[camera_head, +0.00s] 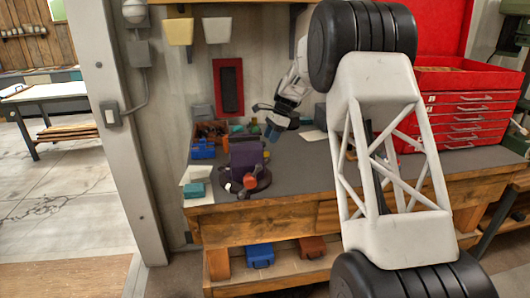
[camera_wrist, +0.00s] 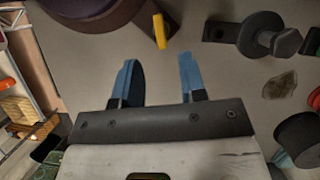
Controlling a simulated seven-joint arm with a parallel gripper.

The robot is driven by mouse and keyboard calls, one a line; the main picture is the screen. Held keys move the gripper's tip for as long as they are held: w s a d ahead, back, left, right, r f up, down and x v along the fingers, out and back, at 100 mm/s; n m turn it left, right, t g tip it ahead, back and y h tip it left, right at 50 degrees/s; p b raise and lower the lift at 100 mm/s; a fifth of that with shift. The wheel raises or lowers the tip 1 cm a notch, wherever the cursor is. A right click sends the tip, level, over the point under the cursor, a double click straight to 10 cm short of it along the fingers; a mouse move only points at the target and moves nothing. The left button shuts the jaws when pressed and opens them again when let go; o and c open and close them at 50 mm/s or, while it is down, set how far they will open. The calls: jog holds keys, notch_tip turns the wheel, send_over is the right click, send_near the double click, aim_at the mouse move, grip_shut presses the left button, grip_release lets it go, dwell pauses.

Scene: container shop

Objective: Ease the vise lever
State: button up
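The vise (camera_head: 246,158), purple with a dark round base, stands near the front left of the workbench in the head view. A red-orange piece (camera_head: 249,181) shows at its front; I cannot tell whether it is the lever's end. My gripper (camera_head: 272,130) is behind and right of the vise, above the bench, apart from it. In the wrist view my gripper (camera_wrist: 158,78) has two blue fingertips spread apart with nothing between them. A dark purple rounded body (camera_wrist: 95,12), likely the vise, is at the top left, and a small yellow piece (camera_wrist: 160,30) lies just beyond the fingertips.
A blue box (camera_head: 203,149) and a teal block (camera_head: 194,190) are left of the vise. A red drawer chest (camera_head: 468,105) stands at the bench's right. A grey fitting with a hex bolt (camera_wrist: 265,37) is right of the fingers. Bare workbench (camera_head: 300,165) lies right of the vise.

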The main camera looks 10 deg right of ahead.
jog(key=shift+x, duration=3.6)
jog(key=shift+c, duration=0.3)
grip_shut()
